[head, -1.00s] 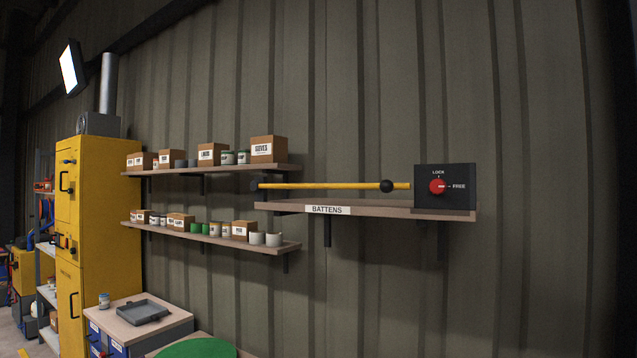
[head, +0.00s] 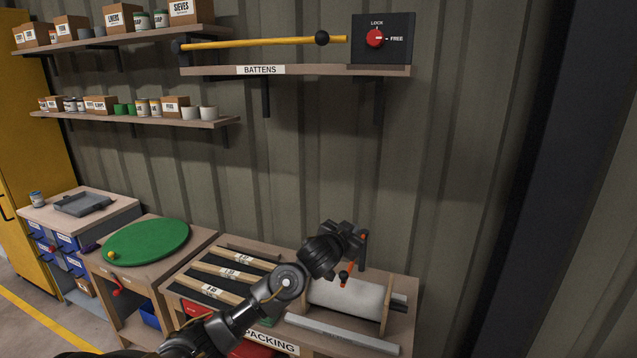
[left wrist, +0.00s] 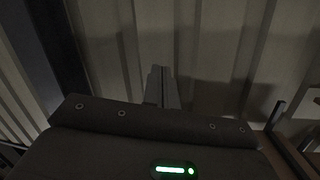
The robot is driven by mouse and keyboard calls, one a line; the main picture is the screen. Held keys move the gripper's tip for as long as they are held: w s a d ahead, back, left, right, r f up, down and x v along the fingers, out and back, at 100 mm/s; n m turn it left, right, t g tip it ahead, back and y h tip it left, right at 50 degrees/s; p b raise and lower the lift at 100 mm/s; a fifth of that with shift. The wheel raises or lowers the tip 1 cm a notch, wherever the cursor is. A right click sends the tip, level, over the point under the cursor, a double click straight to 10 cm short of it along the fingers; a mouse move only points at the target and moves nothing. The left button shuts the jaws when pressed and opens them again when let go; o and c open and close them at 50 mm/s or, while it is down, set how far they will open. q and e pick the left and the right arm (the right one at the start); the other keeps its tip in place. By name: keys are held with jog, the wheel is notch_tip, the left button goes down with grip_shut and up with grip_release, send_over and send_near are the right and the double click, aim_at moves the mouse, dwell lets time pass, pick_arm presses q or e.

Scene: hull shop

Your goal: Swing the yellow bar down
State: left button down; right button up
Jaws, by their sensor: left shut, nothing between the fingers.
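The yellow bar (head: 265,42) lies nearly level above the battens shelf, against the ribbed wall. It has a black ball (head: 322,38) near its right end and a dark left end (head: 181,46). Its right end meets a black lock box (head: 383,22) with a red knob (head: 375,38); the knob's white mark points towards FREE. My left gripper (head: 355,232) is well below the bar, over the packing bench, and holds nothing. Its closed fingers (left wrist: 162,86) show in the left wrist view, with the wall beyond. My right gripper is not in view.
The battens shelf (head: 300,72) juts out under the bar. Shelves with boxes and cans (head: 135,120) are at left. Below, a packing bench (head: 235,335) carries a white roll (head: 345,299) and slats. The wall between shelf and bench is clear.

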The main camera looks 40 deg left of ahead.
pick_arm(q)
jog(key=s+a+r+t+y, duration=0.1)
jog(key=s+r+t, duration=0.1)
jog(key=r, duration=1)
jog(key=s+a+r+t, duration=0.1)
jog(key=r+t, duration=0.1)
jog(key=r, duration=0.9)
jog(key=s+r+n+t+y, duration=0.1)
jog(key=s+r+t, duration=0.2)
jog(key=s+r, duration=0.65)
jog(key=s+r+t+y, duration=0.1)
jog(key=s+r+t, duration=0.35)
jog(key=r, duration=0.85)
jog(key=w+r+g+p, duration=0.2)
jog(key=w+r+p, duration=0.2)
jog(key=w+r, duration=0.25)
jog(key=f, duration=0.1)
jog(key=a+f, duration=0.1)
jog(key=w+a+f, duration=0.1)
jog(key=shift+f, duration=0.4)
